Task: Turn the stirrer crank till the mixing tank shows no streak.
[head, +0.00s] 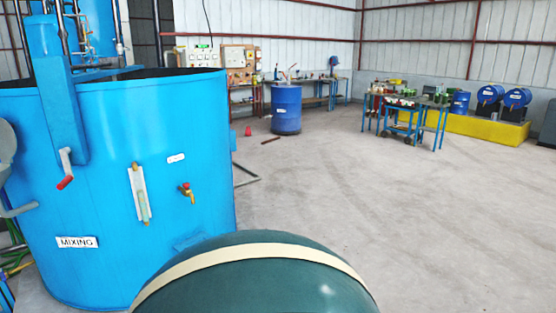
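The blue mixing tank (100,200) stands at the left, with a white "MIXING" label low on its front. The stirrer crank (66,165) is a grey arm with a red handle, on a blue upright housing (62,110) at the tank's front. Its handle hangs down, slightly to the left. A sight glass (142,195) on the tank's front looks pale green; I cannot tell whether a streak shows in it. The tank's contents are hidden behind its wall. Neither of my grippers is in view.
A dark teal rounded shape (260,285) with a cream band blocks the lower middle. A small valve (187,192) sticks out from the tank. Grey rounded parts (6,140) show at the left edge. A blue drum (286,110) and tables (408,105) stand farther back; the floor at right is clear.

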